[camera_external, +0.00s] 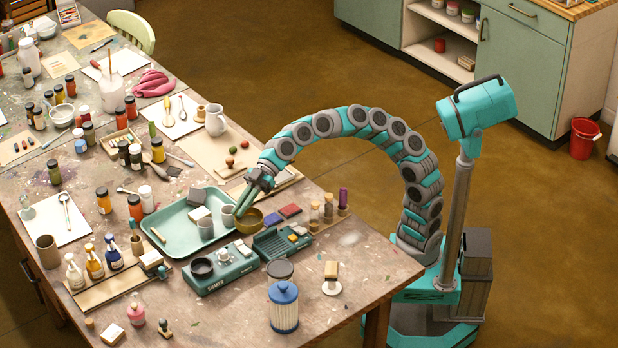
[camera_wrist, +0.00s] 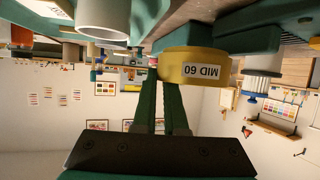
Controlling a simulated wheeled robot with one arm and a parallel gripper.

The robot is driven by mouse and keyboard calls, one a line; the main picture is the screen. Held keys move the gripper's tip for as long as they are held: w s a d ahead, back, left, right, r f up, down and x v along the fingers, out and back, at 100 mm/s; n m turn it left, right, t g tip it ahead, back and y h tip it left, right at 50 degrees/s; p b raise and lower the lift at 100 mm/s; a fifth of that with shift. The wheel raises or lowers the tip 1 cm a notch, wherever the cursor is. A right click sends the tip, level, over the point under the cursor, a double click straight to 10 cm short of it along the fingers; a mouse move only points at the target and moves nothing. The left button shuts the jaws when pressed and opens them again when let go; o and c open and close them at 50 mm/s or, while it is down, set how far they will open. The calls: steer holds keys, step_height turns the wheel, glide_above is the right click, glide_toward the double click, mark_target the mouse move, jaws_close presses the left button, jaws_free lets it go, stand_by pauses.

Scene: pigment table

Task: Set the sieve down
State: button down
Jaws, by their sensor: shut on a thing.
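The sieve (camera_external: 249,222) is a brass-yellow ring at the right end of the teal tray (camera_external: 164,245). In the wrist view the sieve (camera_wrist: 195,58) carries a white label reading "MID 60". My gripper (camera_external: 240,211) points down and is shut on the sieve's near wall. In the wrist view the green fingers of my gripper (camera_wrist: 160,90) are close together at its rim, which hides their tips. I cannot tell whether the sieve touches the surface under it.
The front right table corner is mostly clear.

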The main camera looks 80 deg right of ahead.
steer(key=shift+f, duration=0.4)
steer(key=c, duration=1)
jaws_free()
steer(key=shift+o, duration=0.2)
steer(key=shift+r, duration=0.55)
steer(key=v, duration=1.2)
steer(key=shift+f+b, duration=0.15)
steer(key=shift+b, duration=0.2)
